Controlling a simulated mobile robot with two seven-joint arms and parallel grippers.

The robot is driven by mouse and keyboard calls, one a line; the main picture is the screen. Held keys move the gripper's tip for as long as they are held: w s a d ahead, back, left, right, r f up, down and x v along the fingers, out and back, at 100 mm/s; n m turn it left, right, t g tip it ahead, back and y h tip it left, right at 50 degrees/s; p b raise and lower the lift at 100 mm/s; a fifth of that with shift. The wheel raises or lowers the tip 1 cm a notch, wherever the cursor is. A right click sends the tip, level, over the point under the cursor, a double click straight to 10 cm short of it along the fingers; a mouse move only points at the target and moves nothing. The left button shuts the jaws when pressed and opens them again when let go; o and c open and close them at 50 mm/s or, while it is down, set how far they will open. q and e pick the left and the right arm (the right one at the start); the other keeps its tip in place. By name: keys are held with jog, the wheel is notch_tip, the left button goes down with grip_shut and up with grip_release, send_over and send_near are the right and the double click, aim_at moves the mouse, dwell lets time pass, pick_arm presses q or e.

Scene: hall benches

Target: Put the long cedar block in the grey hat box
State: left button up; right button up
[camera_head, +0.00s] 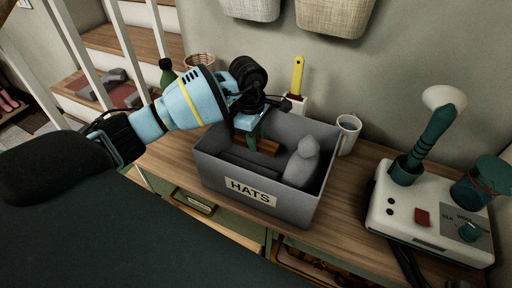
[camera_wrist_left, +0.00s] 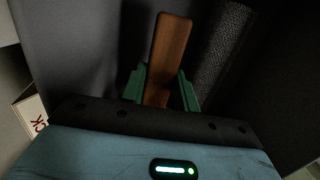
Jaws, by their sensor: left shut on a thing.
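The grey hat box (camera_head: 228,187), labelled HATS, stands open on the wooden bench top. My left gripper (camera_head: 252,138) reaches down into it from above, at its back left part. It is shut on the long cedar block (camera_head: 266,146), a reddish-brown wooden piece. In the left wrist view the block (camera_wrist_left: 170,50) stands out between the green fingers (camera_wrist_left: 160,88), with dark grey box walls around it. Whether the block touches the box floor I cannot tell. My right gripper is not in view.
A grey rounded object (camera_head: 302,165) sits in the box's right part. A white mug (camera_head: 348,134) stands right of the box, and a white device (camera_head: 425,215) further right. Behind are a yellow-handled brush (camera_head: 298,76), a green bottle (camera_head: 167,73) and a wicker basket (camera_head: 200,62).

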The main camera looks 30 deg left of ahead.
pick_arm(q)
jog(key=shift+f, duration=1.85)
jog(key=shift+f, duration=0.2)
jog(key=o, duration=1)
jog(key=shift+c, duration=0.2)
jog(key=shift+r, duration=0.1)
jog(key=r, duration=0.8)
jog(key=a+r, duration=0.1)
jog(key=r, duration=0.3)
jog(key=shift+s+a+r, duration=0.1)
